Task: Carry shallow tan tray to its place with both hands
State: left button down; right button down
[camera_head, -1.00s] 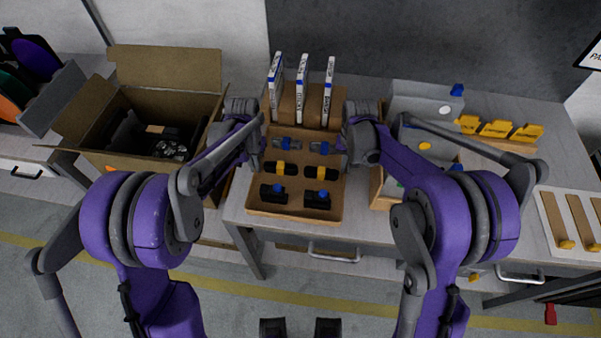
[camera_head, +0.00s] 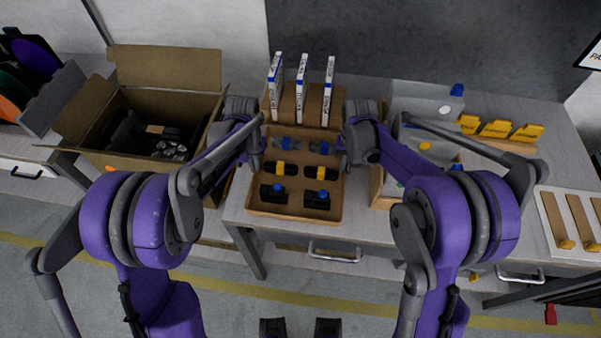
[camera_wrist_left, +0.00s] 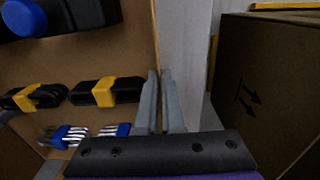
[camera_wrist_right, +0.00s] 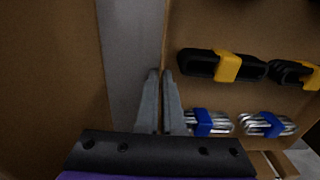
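The shallow tan tray (camera_head: 295,214) is at the front of the workbench in the head view. It holds black items with blue knobs, black-and-yellow folded tools and metal key sets with blue holders. My left gripper (camera_head: 257,150) is at its left wall; in the left wrist view its fingers (camera_wrist_left: 160,98) stand close together on either side of the wall (camera_wrist_left: 155,45). My right gripper (camera_head: 347,158) is at the right wall; in the right wrist view its fingers (camera_wrist_right: 161,98) likewise close around the wall (camera_wrist_right: 166,40). Whether the tray touches the bench is unclear.
An open cardboard box (camera_head: 118,155) stands close left of the tray. A tan rack (camera_head: 313,108) with white-and-blue upright boxes is right behind it. A grey bin (camera_head: 425,100) and another tan container (camera_head: 379,186) are close on the right. Yellow pieces (camera_head: 495,128) stand farther right.

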pick_arm(q)
jog(key=shift+r, duration=0.1)
pick_arm(e)
jog(key=shift+r, duration=0.1)
dwell(0.5)
